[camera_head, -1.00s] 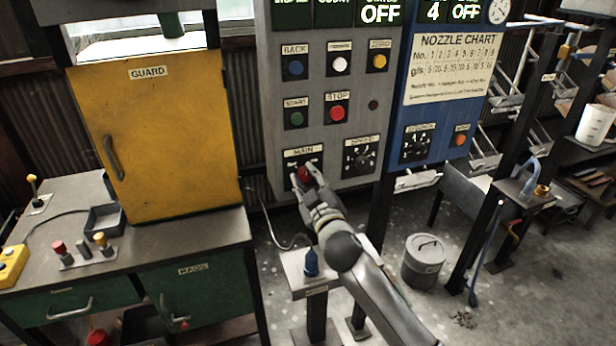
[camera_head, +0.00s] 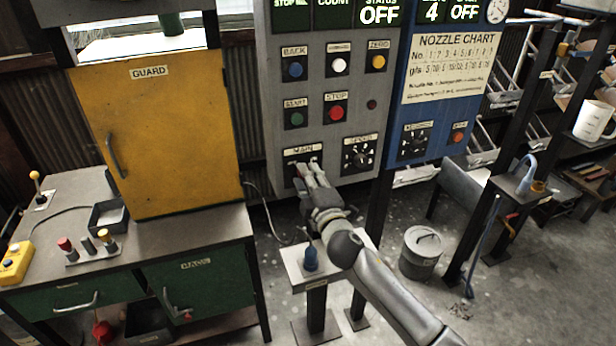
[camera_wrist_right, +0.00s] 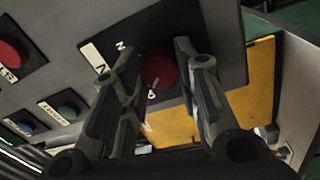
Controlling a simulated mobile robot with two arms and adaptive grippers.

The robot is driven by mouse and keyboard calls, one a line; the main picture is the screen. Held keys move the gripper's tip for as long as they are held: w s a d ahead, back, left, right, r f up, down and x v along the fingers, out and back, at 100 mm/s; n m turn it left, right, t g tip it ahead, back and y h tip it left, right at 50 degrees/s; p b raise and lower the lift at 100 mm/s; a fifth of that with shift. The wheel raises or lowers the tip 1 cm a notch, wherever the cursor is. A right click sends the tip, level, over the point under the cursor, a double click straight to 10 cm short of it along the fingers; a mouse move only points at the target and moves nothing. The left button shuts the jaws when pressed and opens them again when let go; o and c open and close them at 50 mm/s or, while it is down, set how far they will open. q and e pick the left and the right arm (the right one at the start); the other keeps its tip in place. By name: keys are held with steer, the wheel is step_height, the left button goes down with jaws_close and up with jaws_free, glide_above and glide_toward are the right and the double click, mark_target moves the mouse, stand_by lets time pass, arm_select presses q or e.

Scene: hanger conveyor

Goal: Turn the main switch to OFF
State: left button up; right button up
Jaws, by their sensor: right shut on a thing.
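The main switch (camera_head: 291,166) is a dark plate under the MAIN label, low on the left of the grey control panel. In the right wrist view its red round knob (camera_wrist_right: 158,72) sits on the black plate (camera_wrist_right: 205,30) beside white position marks. My right gripper (camera_head: 307,170) is at the switch in the head view and covers the knob there. In the right wrist view its fingers (camera_wrist_right: 157,62) stand on either side of the knob, shut on it. The status display (camera_head: 380,15) reads OFF. My left gripper is not in view.
The speed dial (camera_head: 359,155) is just right of the switch, with the red stop button (camera_head: 337,113) above. A small stand with a blue knob (camera_head: 311,258) is below my right arm. The yellow guard door (camera_head: 155,130) is to the left.

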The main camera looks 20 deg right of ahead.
stand_by(0.3)
steer(key=o, duration=1)
steer(key=s, duration=1.2)
steer(key=shift+d+f, duration=0.25)
steer(key=shift+f, duration=0.05)
steer(key=shift+f, duration=0.1)
